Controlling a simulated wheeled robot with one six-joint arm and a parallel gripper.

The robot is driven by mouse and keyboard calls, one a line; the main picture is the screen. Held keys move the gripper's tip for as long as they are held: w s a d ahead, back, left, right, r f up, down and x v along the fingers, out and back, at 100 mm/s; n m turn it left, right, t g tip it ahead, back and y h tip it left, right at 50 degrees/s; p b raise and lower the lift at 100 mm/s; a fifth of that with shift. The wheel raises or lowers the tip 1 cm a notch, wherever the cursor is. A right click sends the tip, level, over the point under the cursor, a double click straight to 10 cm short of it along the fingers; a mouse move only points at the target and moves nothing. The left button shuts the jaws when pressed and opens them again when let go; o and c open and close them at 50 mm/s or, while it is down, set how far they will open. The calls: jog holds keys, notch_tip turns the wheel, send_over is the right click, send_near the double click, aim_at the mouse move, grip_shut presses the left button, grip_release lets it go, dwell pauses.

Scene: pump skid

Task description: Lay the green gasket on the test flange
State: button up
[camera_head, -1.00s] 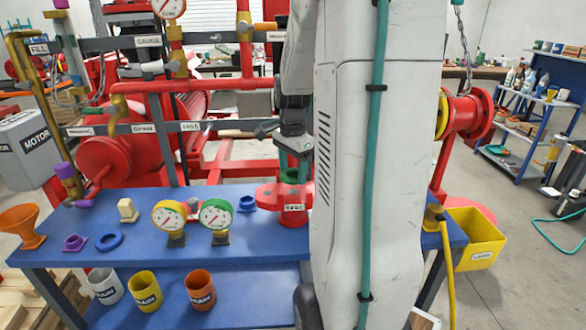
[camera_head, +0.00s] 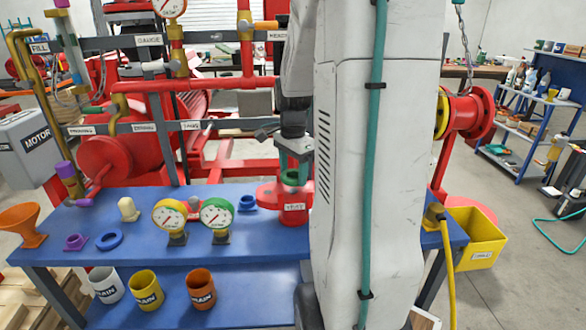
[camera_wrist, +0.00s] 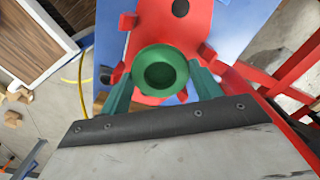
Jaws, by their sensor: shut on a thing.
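The red test flange (camera_head: 293,212) stands at the right part of the blue table, partly hidden by my arm. It also shows in the wrist view (camera_wrist: 192,40) as a red body with small red blocks around it. The green gasket (camera_wrist: 160,72) is a round ring with a raised collar. My gripper (camera_wrist: 160,86) is shut on it, one finger on each side. In the head view the gasket (camera_head: 292,177) is over the flange's top, close to it. I cannot tell whether they touch.
Drain cups (camera_head: 145,290) stand on the lower shelf. A yellow bin (camera_head: 474,240) is at right.

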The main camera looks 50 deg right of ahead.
aim_at(293, 175)
jog(key=shift+f, duration=1.9)
jog(key=o, duration=1.1)
jog(key=shift+c, duration=0.2)
jog(key=shift+r, duration=0.15)
notch_tip(293, 175, up, 8)
jog(key=shift+f, duration=0.2)
